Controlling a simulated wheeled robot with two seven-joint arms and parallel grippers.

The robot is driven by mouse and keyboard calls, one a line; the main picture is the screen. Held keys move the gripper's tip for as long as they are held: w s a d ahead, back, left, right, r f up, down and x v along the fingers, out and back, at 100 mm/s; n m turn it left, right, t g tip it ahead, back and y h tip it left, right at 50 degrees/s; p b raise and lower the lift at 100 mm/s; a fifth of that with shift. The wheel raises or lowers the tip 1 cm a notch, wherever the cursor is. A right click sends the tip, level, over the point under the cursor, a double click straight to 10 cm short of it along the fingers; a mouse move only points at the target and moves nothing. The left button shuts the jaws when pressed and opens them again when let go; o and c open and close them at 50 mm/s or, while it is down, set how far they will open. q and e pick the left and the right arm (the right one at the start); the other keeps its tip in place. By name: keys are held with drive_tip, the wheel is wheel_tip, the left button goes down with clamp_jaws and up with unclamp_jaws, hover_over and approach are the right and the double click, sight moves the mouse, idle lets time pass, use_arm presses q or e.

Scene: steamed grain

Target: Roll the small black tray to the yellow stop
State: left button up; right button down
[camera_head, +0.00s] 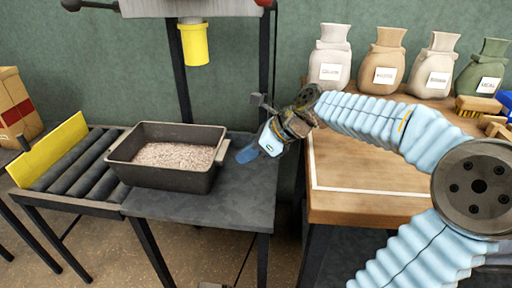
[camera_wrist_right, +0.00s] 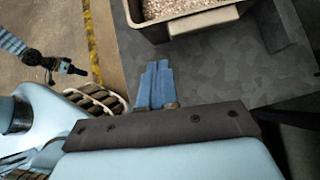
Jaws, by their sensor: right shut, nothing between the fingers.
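The small black tray (camera_head: 170,178) holds pale grain and stands upright across the near end of the rollers and the dark grey table. It also shows at the top of the right wrist view (camera_wrist_right: 160,36). The yellow stop (camera_head: 50,148) is an upright plate at the far left end of the rollers (camera_head: 85,165), with a gap of bare rollers between it and the tray. My right gripper (camera_head: 247,153) is shut and empty, just right of the tray and apart from it. Its blue fingers (camera_wrist_right: 155,82) lie together. My left gripper (camera_wrist_right: 72,68) shows small in the right wrist view; its jaws are unclear.
A yellow cylinder (camera_head: 194,45) hangs above and behind the tray. A wooden table (camera_head: 370,178) with several labelled sacks (camera_head: 385,70) and a brush (camera_head: 477,106) stands at right. A paper bag (camera_head: 18,105) is at far left.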

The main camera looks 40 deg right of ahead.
drive_tip(key=shift+w+a+f+b, duration=0.1)
drive_tip(key=shift+w+a+f, duration=0.45)
drive_tip(key=shift+w, duration=0.4)
drive_tip(key=shift+w+a+f+b, duration=0.1)
drive_tip(key=shift+w+a+f, duration=0.25)
drive_tip(key=shift+w+a, duration=0.45)
drive_tip(key=shift+w+a+f+b, duration=0.1)
drive_tip(key=shift+w+a+f, duration=0.4)
drive_tip(key=shift+w, duration=0.55)
drive_tip(key=shift+a, duration=0.1)
